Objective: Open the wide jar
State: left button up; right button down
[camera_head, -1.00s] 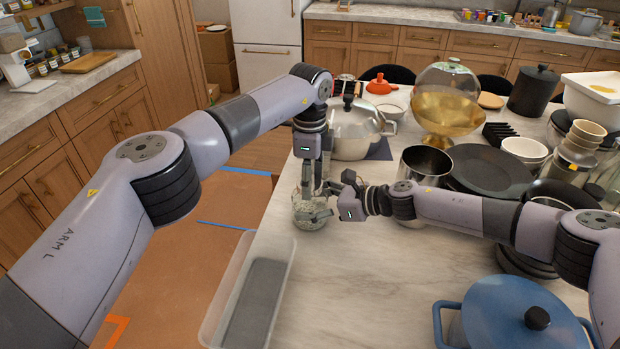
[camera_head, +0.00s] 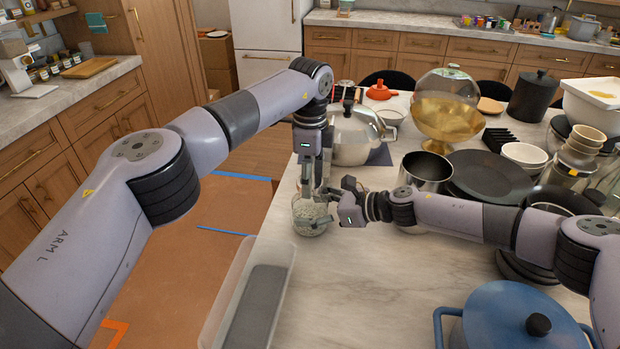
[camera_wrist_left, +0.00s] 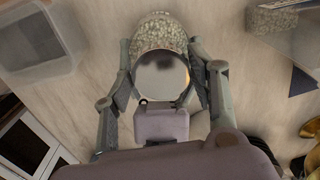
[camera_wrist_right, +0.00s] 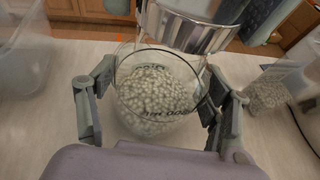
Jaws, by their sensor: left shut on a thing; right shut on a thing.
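The wide jar (camera_head: 312,218) is clear glass with pale pebble-like contents, near the counter's left edge. In the right wrist view the jar (camera_wrist_right: 158,95) stands between the fingers of my right gripper (camera_wrist_right: 155,100), which is shut on its sides. Its round rim shows uncovered. The shiny metal lid (camera_wrist_right: 190,28) is above the rim, apart from it and shifted toward the far side. My left gripper (camera_head: 313,193) points down from above and is shut on the lid, which also shows between its fingers in the left wrist view (camera_wrist_left: 160,76).
A clear bin (camera_head: 250,300) lies at the counter's left edge. A silver lidded pot (camera_head: 352,135) stands behind the jar. A dark-mouthed metal pot (camera_head: 427,168), black plates (camera_head: 490,172) and a blue pot (camera_head: 508,322) crowd the right. Bare marble lies in front of the jar.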

pick_arm(q)
jog(key=shift+r, duration=2)
pick_arm(e)
jog(key=shift+c, duration=1)
grip_release()
jog(key=shift+o, duration=0.5)
jog(key=shift+d, duration=0.1)
